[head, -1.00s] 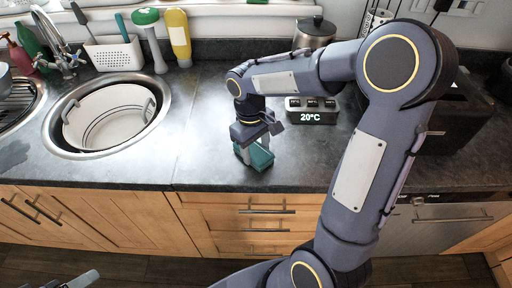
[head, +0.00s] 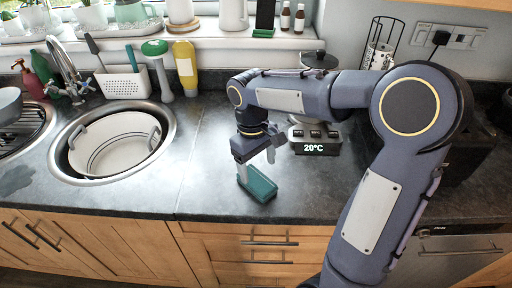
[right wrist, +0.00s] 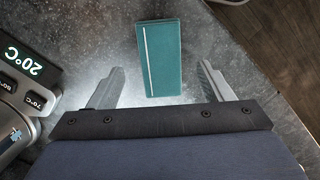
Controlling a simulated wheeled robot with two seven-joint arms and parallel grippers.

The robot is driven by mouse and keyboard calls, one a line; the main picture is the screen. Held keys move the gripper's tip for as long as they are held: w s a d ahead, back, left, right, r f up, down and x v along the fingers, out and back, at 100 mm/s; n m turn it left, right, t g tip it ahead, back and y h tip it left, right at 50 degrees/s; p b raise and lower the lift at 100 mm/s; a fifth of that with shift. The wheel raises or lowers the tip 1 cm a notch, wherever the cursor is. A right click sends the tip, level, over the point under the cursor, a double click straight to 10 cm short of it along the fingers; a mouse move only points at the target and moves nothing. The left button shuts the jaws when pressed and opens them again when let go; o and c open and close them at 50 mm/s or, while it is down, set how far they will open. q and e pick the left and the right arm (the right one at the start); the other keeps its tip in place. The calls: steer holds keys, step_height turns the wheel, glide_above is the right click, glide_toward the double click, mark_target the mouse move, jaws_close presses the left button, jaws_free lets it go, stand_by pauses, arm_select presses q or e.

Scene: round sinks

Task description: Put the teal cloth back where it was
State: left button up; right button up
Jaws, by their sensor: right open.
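The teal cloth (head: 259,186) is a folded rectangular block lying on the dark counter, right of the round sink and near the counter's front edge. It also shows in the right wrist view (right wrist: 160,60), with a pale line along one side. My right gripper (head: 256,167) is open just above the cloth. In the right wrist view its fingertips (right wrist: 160,80) stand apart on either side of the cloth's near end, with gaps to both, and most of the cloth lies beyond them. My left gripper is not in view.
A round sink (head: 68,173) at left holds a white basin (head: 118,118). A scale-like appliance (head: 318,148) reading 20°C stands behind and right of my gripper. A white caddy (head: 122,84), green brush (head: 155,48) and yellow bottle (head: 185,66) stand along the back. Counter left of the cloth is clear.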

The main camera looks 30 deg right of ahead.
mark_target(256, 178)
step_height(256, 178, up, 5)
steer(key=s+r+m+t+y, duration=0.1)
steer(key=s+m+t+y, duration=0.15)
steer(key=s, duration=0.65)
steer(key=s+a+f+m+t+y, duration=0.1)
steer(key=s+a+f+m+t, duration=0.1)
steer(key=s, duration=0.5)
steer(key=shift+s+a+f+t+y, duration=0.25)
steer(key=shift+a+f+t+y, duration=0.1)
steer(key=shift+a+f+t, duration=0.7)
steer(key=shift+a+r, duration=0.1)
steer(key=shift+r, duration=0.05)
